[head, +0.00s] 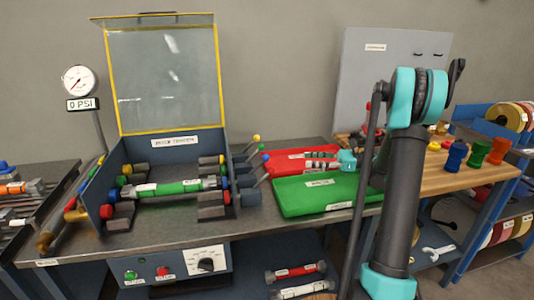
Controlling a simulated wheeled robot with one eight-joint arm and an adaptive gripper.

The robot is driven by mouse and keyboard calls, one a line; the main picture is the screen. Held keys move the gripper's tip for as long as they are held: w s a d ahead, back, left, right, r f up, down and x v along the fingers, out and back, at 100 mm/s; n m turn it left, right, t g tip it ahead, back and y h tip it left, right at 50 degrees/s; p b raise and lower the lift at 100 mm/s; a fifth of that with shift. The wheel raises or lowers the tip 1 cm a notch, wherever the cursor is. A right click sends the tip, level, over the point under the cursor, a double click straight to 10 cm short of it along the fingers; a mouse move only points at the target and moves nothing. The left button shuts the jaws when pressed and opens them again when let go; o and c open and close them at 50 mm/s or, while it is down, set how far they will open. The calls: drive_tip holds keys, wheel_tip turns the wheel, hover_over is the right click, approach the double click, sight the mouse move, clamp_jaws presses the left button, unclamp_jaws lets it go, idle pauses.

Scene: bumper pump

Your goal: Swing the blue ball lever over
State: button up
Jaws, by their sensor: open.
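The test box (122,150) has a raised yellow-framed clear lid (165,75) and a green cylinder (180,187) inside. A gauge (79,81) reads 0 PSI. A red tray (283,163) and a green tray (297,198) lie right of the levers.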

sight(266, 158)
drive_tip(key=a, duration=1.7)
drive_tip(key=shift+w+a, duration=0.1)
drive_tip(key=shift+a, duration=0.05)
clamp_jaws()
